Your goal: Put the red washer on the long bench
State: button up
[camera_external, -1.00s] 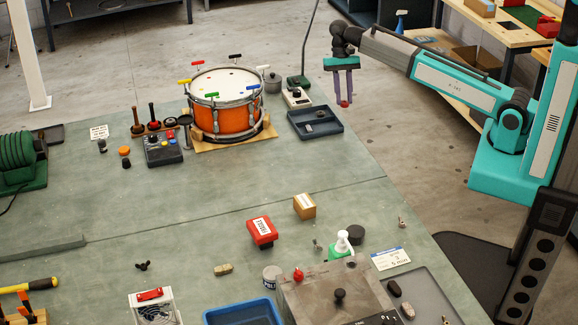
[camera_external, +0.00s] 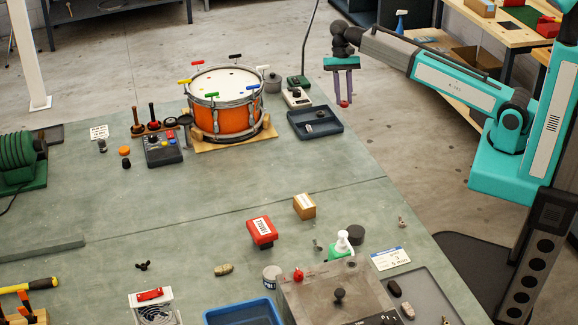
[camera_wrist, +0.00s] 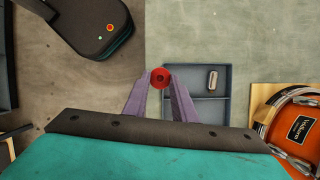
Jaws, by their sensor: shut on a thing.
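The red washer (camera_external: 344,104) is held at the fingertips of my gripper (camera_external: 344,98), raised beyond the right edge of the drum bench in the external view. In the wrist view the red washer (camera_wrist: 160,77) shows face-on, with a dark centre, between the two purple fingers of my gripper (camera_wrist: 160,82), which is shut on it. The large grey-green bench (camera_external: 330,215) fills the foreground. I cannot tell for sure whether it is the long bench; a dark bench (camera_external: 120,8) also stands at the back left and a wooden-topped one (camera_external: 505,28) at the back right.
A blue-grey tray (camera_external: 335,128) with a small dark item lies near the bench edge, left of and below my gripper. An orange drum (camera_external: 226,122) stands beside it. A red box (camera_external: 262,230) and a cardboard box (camera_external: 304,206) stand farther forward.

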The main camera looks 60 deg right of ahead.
jog(key=w+a+r+m, duration=0.2)
jog(key=w+a, duration=0.6)
jog(key=a, duration=0.3)
jog(key=s+a+r+n, duration=0.1)
jog(key=a+r, duration=0.1)
jog(key=a, duration=1.1)
jog(key=a+r+n, duration=0.2)
jog(key=a, duration=1.1)
jog(key=s+a+r+n, duration=0.1)
jog(key=s+a, duration=0.2)
jog(key=a, duration=0.3)
jog(key=s+a+n+g+h, duration=0.1)
jog(key=s+a, duration=0.2)
jog(key=a, duration=0.4)
jog(key=s+a+r+n, duration=0.1)
jog(key=s+a, duration=0.3)
jog(key=a, duration=0.2)
jog(key=s+a+n+h, duration=0.1)
jog(key=s+a+n, duration=0.1)
jog(key=s+a, duration=1.2)
jog(key=shift+s+a+r+n+g, duration=0.3)
jog(key=shift+s+a+r+n, duration=0.1)
jog(key=shift+s, duration=0.55)
jog(key=shift+f, duration=0.1)
notch_tip(320, 180, down, 14)
jog(key=p, duration=0.3)
